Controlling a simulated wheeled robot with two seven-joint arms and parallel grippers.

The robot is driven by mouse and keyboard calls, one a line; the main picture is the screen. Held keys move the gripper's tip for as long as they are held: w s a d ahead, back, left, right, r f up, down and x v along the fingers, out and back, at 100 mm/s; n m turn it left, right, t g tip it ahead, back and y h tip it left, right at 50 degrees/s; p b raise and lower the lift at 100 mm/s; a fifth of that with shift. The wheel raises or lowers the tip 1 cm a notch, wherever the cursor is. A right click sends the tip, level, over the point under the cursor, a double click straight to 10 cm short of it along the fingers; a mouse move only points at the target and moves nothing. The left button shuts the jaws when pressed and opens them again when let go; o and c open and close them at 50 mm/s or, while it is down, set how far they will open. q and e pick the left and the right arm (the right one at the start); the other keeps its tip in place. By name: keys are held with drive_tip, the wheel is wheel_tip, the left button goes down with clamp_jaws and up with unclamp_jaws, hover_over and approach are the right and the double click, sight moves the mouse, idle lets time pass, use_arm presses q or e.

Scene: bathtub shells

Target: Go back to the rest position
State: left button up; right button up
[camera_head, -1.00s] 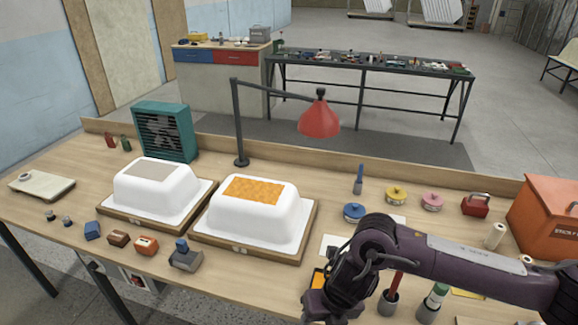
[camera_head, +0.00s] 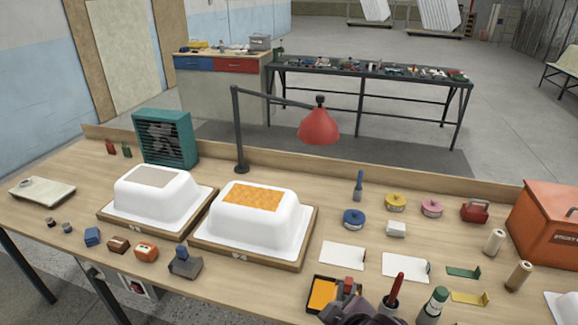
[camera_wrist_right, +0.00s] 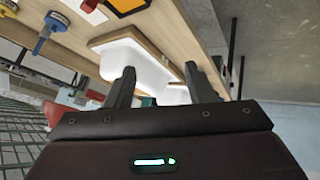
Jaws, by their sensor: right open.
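My right gripper (camera_wrist_right: 158,78) is open in the right wrist view, with nothing between its two dark fingers. In the head view part of my dark right arm shows at the bottom edge, beside the tray of orange material (camera_head: 322,294); the fingertips cannot be made out there. Two white upturned bathtub shells stand on wooden boards: the left shell (camera_head: 139,206) has a grey patch on top, the right shell (camera_head: 240,226) an orange patch. A white shell (camera_wrist_right: 130,62) also shows beyond the fingers in the wrist view. My left gripper is not in view.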

drive_tip(key=s+d+f+m+g+h, duration=0.4)
drive_tip(key=s+d+m, duration=0.4)
drive_tip(key=d, duration=0.4)
drive_tip(key=s+f+g+y+b, duration=0.1)
drive_tip(key=s+f+b, duration=0.2)
drive_tip(key=f, duration=3.1)
drive_tip(key=s+d+f+b, duration=0.1)
drive_tip(key=s+d+f, duration=0.1)
drive_tip(key=s+f, duration=0.8)
drive_tip(key=s+d+f+g, duration=0.1)
drive_tip(key=s+f, duration=0.9)
drive_tip(key=shift+d+f+n+g+b, duration=0.3)
drive_tip(key=shift+d+b, duration=0.05)
drive_tip(key=shift+b, duration=0.05)
